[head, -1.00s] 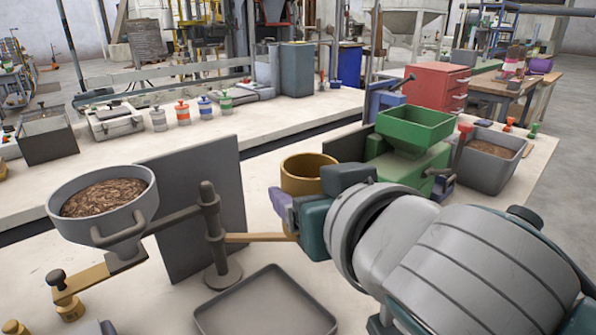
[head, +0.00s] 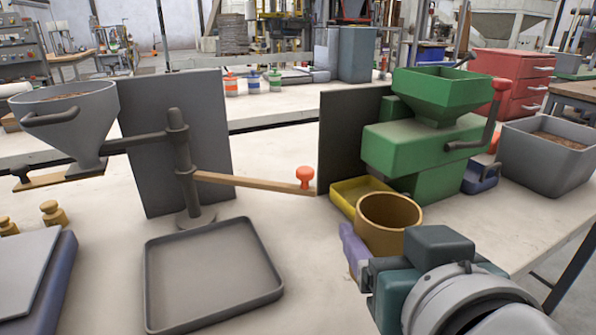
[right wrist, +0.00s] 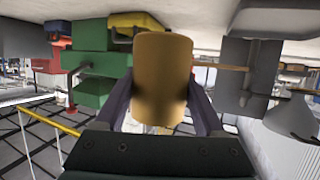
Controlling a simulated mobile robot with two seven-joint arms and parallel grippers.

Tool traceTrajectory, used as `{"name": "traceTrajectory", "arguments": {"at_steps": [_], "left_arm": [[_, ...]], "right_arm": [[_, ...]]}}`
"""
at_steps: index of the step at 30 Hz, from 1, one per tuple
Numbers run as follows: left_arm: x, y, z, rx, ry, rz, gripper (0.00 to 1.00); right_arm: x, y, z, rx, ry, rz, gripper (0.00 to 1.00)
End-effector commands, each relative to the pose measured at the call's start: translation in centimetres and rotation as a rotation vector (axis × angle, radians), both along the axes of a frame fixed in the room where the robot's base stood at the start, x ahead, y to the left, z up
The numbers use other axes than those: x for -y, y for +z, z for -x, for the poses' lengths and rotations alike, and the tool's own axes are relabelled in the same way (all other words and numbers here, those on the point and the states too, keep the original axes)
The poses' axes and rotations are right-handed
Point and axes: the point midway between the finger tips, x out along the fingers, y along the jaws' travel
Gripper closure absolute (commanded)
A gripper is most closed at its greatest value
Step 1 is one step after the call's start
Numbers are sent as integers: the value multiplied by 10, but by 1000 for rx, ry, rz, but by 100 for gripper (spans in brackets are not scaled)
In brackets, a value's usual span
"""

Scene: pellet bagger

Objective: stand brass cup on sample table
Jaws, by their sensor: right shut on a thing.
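The brass cup (head: 388,222) is a plain golden cylinder, upright and open at the top. My right gripper (head: 378,243) is shut on it, with purple fingers at its sides. In the right wrist view, which is upside down, the cup (right wrist: 161,80) sits between the two fingers. In the head view it is in front of the green mill and overlaps the yellow tray. I cannot tell how high it is above the pale tabletop (head: 310,240). Which surface is the sample table is not clear. My left gripper is out of view.
The green mill (head: 425,150) with its crank and the yellow tray (head: 350,190) stand behind the cup. A grey bin (head: 550,165) is at right. A pivoting wooden arm with a red knob (head: 305,175), a grey tray (head: 213,272) and a hopper (head: 75,125) are at left.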

Motion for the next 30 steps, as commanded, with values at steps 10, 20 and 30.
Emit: {"name": "traceTrajectory", "arguments": {"at_steps": [10,20,30], "left_arm": [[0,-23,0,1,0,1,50],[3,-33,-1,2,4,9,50],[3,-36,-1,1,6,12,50]], "right_arm": [[0,-49,0,-1,0,0,86],[0,-73,0,2,1,-1,86],[0,-76,0,1,0,-1,21]]}}
